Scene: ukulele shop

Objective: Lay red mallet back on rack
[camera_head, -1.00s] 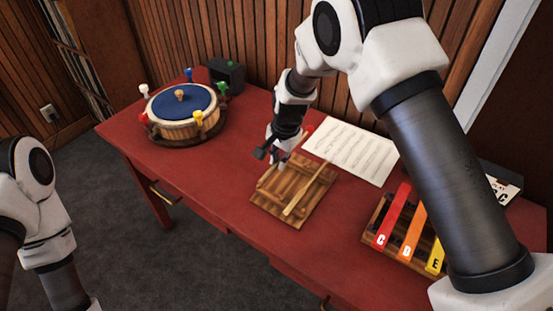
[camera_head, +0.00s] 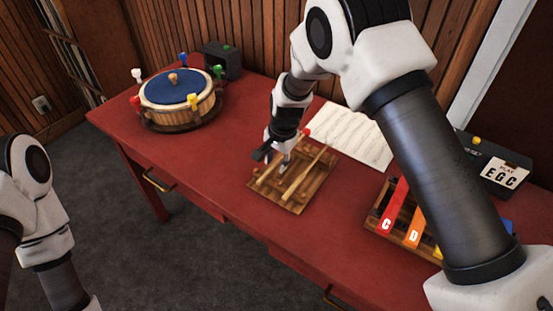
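The wooden rack (camera_head: 297,207) lies on the red table. One pale mallet stick (camera_head: 305,174) rests across its right side. The red mallet shows mainly as its red head (camera_head: 307,132), just behind and right of my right gripper (camera_head: 273,162). A second pale stick at the rack's left side runs in line with that head, and the gripper hides its middle. My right gripper is low over the rack's left part and appears shut on the red mallet. Whether the stick touches the rack is hard to tell. My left gripper is out of view; only its arm shows at left.
A sheet of music (camera_head: 352,136) lies behind the rack. A colored bar xylophone (camera_head: 393,207) stands at right, partly behind my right arm, near a black box with an E G C card (camera_head: 502,176). A blue-topped drum (camera_head: 178,88) stands at left. Table between drum and rack is clear.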

